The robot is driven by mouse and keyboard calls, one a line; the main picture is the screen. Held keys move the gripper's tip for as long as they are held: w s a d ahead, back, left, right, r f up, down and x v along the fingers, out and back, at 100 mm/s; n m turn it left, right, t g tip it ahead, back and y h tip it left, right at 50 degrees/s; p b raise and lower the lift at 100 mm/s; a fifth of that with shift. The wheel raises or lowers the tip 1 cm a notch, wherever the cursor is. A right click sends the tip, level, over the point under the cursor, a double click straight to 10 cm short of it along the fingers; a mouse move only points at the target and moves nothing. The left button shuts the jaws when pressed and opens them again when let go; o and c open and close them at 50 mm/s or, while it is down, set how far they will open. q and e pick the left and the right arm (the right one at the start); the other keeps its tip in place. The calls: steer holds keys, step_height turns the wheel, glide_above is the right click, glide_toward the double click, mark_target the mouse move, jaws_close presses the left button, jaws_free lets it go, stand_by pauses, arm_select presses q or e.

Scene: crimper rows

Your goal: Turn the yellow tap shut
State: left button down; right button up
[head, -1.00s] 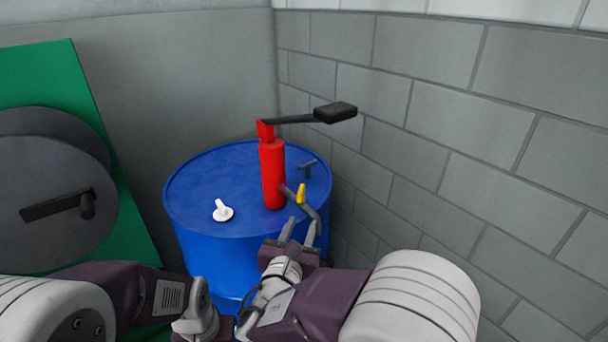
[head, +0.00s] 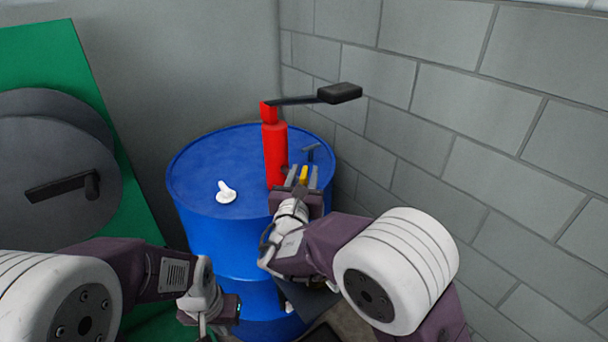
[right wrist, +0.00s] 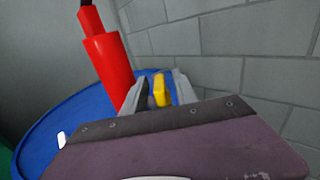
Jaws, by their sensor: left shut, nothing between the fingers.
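The yellow tap (head: 304,174) is a small upright lever beside the red pump (head: 275,155), which stands on the blue drum (head: 215,165). My right gripper (head: 303,177) is open, with its two fingers on either side of the yellow tap. In the right wrist view the yellow tap (right wrist: 159,89) shows between the fingers (right wrist: 160,92), with a gap on its left; I cannot tell if the right finger touches it. The spout below the tap is mostly hidden by the gripper. My left gripper (head: 203,325) is shut and empty, low in front of the drum, its tips near the bottom edge.
A white cap-like fitting (head: 226,192) and a dark T-shaped fitting (head: 311,150) are on the drum top. The pump's crank with a black grip (head: 339,93) sticks out to the right. A grey block wall (head: 450,120) stands close on the right. A green panel with a grey crank wheel (head: 60,160) is at left.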

jaws_close()
steer(key=shift+h, duration=0.3)
steer(key=shift+a+r+m+g+h+p, duration=0.15)
steer(key=shift+m+g+h+p, duration=0.25)
steer(key=shift+m+h+p, duration=0.7)
steer(key=m+g+h+p, duration=0.1)
steer(key=m+h+p, duration=0.1)
steer(key=h, duration=0.1)
steer(key=m+g+h+p, duration=0.2)
steer(key=h, duration=0.1)
steer(key=shift+p, duration=0.4)
steer(key=shift+m+g+h+p, duration=0.95)
steer(key=shift+m+g+h, duration=0.4)
steer(key=shift+g, duration=0.25)
steer(key=shift+h, duration=0.25)
